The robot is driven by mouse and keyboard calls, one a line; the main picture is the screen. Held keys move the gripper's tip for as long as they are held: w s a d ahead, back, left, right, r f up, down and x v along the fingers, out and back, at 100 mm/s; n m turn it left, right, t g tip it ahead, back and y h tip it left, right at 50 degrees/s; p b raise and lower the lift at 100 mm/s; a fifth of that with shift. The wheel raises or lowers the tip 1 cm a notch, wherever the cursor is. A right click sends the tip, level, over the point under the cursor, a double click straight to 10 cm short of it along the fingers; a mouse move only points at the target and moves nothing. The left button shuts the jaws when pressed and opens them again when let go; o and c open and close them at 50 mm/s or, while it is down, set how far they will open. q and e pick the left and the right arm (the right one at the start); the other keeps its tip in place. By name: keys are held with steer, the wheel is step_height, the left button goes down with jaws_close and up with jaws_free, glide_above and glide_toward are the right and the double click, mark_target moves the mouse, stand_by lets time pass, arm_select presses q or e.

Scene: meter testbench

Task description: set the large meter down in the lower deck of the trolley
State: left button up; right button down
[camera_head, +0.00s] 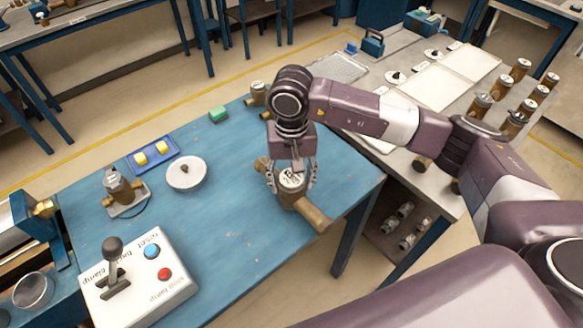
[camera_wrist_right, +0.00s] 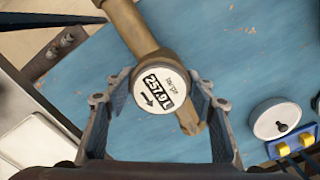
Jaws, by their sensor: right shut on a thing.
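The large meter (camera_head: 313,214) has a brass body with long pipe ends and a round white dial. It is at the right end of the blue table, between the fingers of my right gripper (camera_head: 291,184), which is shut on it. In the right wrist view the meter's dial (camera_wrist_right: 162,88) reads 257.9 and sits between the two fingers of the gripper (camera_wrist_right: 158,112). I cannot tell whether the meter touches the table. The trolley (camera_head: 455,205) stands to the right, with small meters on its lower deck (camera_head: 380,238). My left gripper is out of view.
Several meters stand on the trolley's top.

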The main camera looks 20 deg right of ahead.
steer(key=shift+w+f, duration=0.15)
steer(key=shift+f, duration=0.55)
steer(key=shift+f, duration=0.1)
steer(key=c, duration=1.2)
jaws_free()
steer(key=shift+f, duration=0.1)
steer(key=o, duration=0.3)
steer(key=shift+s, duration=0.2)
